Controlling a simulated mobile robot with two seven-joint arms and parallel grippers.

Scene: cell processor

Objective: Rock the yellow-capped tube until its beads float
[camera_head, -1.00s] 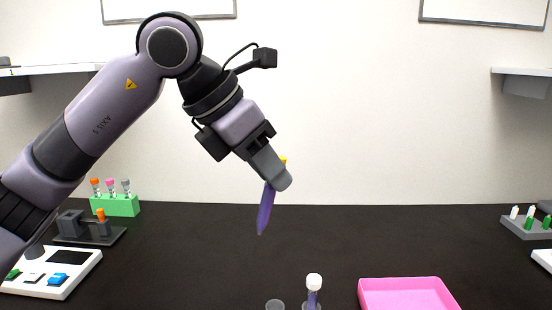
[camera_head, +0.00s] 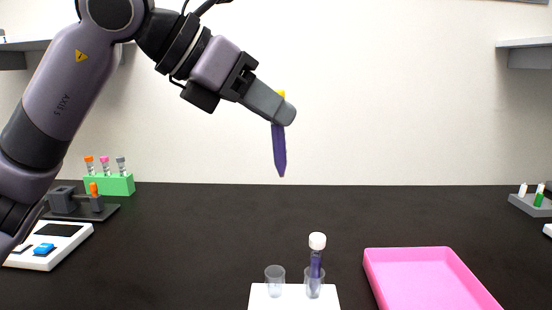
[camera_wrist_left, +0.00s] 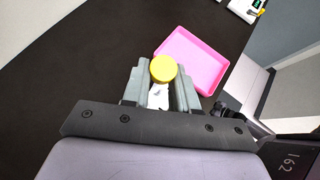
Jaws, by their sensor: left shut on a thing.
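The yellow-capped tube (camera_head: 279,150) is held in the air by my left gripper (camera_head: 284,112), tip down and almost upright. Its lower part looks purple all through, and I cannot make out single beads. In the left wrist view its yellow cap (camera_wrist_left: 163,69) shows between the two fingers of my left gripper (camera_wrist_left: 160,92), which are shut on the tube. The tube hangs well above the dark bench, touching nothing below. My right gripper is in neither view.
A white-capped tube (camera_head: 316,258) stands in the right cup of a white holder (camera_head: 262,299); the left cup (camera_head: 275,281) looks empty. A pink tray (camera_head: 425,278) lies to the right. A green rack (camera_head: 122,185) with tubes and a white device (camera_head: 38,262) are at left.

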